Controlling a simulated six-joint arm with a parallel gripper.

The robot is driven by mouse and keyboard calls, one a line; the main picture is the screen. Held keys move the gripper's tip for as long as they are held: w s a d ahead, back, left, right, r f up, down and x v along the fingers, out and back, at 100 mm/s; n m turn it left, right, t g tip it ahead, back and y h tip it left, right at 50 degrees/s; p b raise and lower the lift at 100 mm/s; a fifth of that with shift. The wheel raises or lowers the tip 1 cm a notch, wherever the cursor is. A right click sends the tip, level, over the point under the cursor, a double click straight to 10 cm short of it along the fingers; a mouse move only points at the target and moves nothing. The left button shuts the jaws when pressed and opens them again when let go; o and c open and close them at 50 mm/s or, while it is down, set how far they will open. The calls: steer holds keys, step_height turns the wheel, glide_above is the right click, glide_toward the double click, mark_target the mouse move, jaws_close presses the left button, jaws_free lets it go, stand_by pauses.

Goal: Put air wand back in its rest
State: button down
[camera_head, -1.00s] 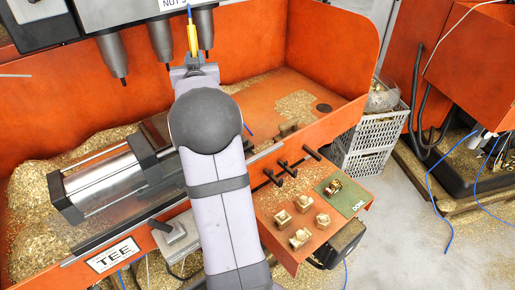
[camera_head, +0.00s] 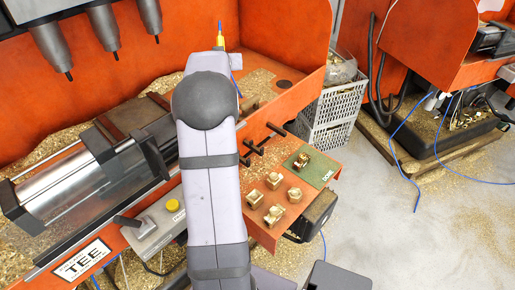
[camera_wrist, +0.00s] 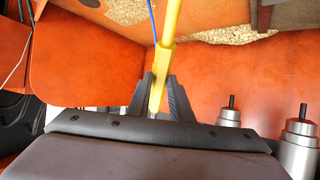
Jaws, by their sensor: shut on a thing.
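The air wand is a thin yellow tool with a blue hose. My gripper (camera_wrist: 161,95) is shut on the yellow air wand (camera_wrist: 170,36), whose shaft runs up out of the picture in the wrist view. In the head view the wand (camera_head: 220,37) stands roughly upright above my arm, to the right of the drill spindles. My arm hides most of the gripper there. The blue hose (camera_wrist: 152,18) hangs beside the wand. Dark pegs (camera_head: 276,128) stick out of the orange front edge; I cannot tell whether they are the wand's rest.
Several drill spindles (camera_head: 103,28) hang at the left. A steel cylinder fixture (camera_head: 70,180) lies in brass chips below them. Several brass fittings (camera_head: 273,181) sit on the orange shelf by a green mat (camera_head: 322,172). Grey crates (camera_head: 330,108) stand to the right.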

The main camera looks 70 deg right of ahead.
steer(key=s+d+f+m+g+y+b, duration=0.1)
steer(key=s+d+f+m+g, duration=0.25)
steer(key=s, duration=0.85)
steer(key=s+a+f+m+g+y, duration=0.4)
steer(key=s+a+f+m+y, duration=0.2)
steer(key=a+f, duration=0.25)
step_height(320, 180, down, 11)
steer(key=p, duration=0.3)
steer(key=shift+w+d+p, duration=0.2)
steer(key=shift+w+p, duration=0.05)
steer(key=shift+p, duration=0.15)
steer(key=shift+r, duration=0.1)
steer(key=c, duration=1.8)
jaws_free()
steer(key=shift+o, duration=1.1)
